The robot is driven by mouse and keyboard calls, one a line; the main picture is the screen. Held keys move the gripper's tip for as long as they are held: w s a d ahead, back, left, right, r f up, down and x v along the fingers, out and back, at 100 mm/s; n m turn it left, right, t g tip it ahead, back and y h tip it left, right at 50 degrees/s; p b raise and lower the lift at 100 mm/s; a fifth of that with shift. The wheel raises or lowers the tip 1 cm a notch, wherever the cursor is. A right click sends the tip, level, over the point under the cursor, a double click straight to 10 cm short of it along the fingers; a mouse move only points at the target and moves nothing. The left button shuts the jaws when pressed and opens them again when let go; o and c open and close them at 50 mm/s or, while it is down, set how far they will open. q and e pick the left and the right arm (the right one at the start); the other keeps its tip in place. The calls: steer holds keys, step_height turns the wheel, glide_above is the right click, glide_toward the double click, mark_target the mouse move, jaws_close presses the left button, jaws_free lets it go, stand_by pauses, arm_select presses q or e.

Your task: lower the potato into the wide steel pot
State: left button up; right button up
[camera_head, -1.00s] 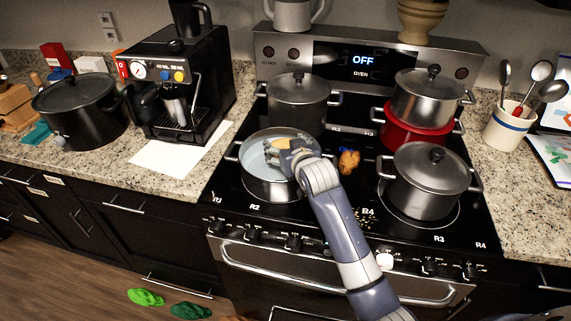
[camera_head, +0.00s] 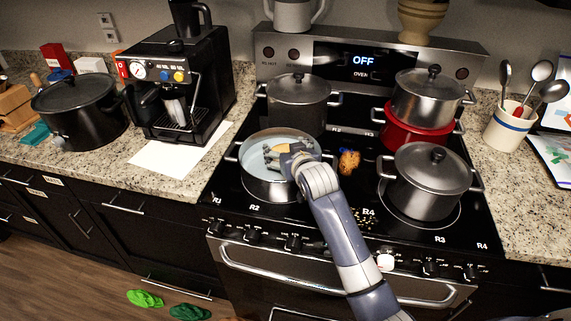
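The wide steel pot (camera_head: 254,187) stands without a lid on the front left burner, its pale inside showing. My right gripper (camera_head: 274,158) reaches into the pot's opening from the right. A tan, rounded thing, which looks like the potato (camera_head: 281,148), shows at the gripper's fingers, inside the pot's outline. The fingers and wrist hide part of it, and I cannot tell whether they grip it or whether it touches the pot's floor. My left gripper is not in view.
Lidded pots stand close by: one behind (camera_head: 298,103), one at front right (camera_head: 428,180), and one on a red pot (camera_head: 415,135) at back right. A small brown item (camera_head: 349,162) lies on the stove right of my wrist. A coffee machine (camera_head: 178,85) stands left.

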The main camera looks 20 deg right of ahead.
steer(key=shift+o, duration=1.2)
steer(key=v, duration=1.2)
